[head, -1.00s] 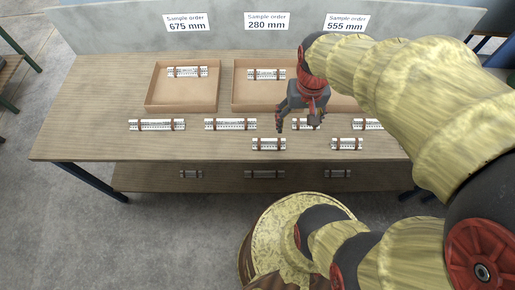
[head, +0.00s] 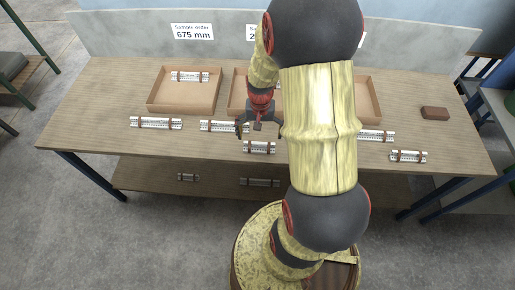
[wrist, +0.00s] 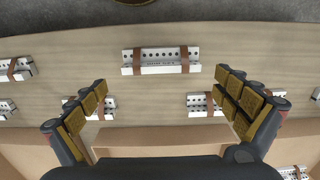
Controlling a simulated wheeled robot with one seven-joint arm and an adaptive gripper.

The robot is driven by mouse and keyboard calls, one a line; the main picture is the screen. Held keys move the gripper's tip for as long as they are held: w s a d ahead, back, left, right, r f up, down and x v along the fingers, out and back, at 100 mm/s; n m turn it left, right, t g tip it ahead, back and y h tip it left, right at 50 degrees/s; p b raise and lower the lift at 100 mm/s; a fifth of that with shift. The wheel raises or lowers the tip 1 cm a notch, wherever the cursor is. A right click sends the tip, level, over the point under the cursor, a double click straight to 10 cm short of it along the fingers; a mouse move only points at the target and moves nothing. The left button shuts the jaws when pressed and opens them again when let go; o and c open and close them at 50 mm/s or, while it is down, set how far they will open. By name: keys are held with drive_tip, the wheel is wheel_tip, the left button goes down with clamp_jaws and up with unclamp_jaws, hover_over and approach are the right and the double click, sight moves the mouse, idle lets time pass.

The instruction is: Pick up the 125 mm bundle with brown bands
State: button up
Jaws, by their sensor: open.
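Several silver perforated bundles with brown bands lie on the table. Their length marks are too small to read, so I cannot tell which is 125 mm. One front-row bundle (head: 259,147) lies just in front of my gripper (head: 259,130) in the head view. In the wrist view a banded bundle (wrist: 160,61) lies crosswise, above and between the fingertips in the picture, apart from them. My gripper (wrist: 161,86) is open and empty, above the table. Other bundles are at the left (head: 155,123), the middle (head: 222,126) and the right (head: 375,135) (head: 409,156).
Cardboard trays stand along the back: left (head: 184,108), middle (head: 234,104) and right, partly behind my arm. The left one holds a bundle (head: 190,76). A brown block (head: 434,113) lies at the right. Bundles also lie on the lower shelf (head: 217,187).

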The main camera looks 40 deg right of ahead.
sight(259, 143)
wheel_tip(259, 143, down, 6)
drive_tip(key=shift+a+r+b, duration=0.15)
drive_tip(key=shift+r+b, duration=0.05)
drive_tip(key=shift+b, duration=0.95)
drive_tip(key=c, duration=0.3)
drive_tip(key=c, duration=0.6)
drive_tip(key=shift+r, duration=0.1)
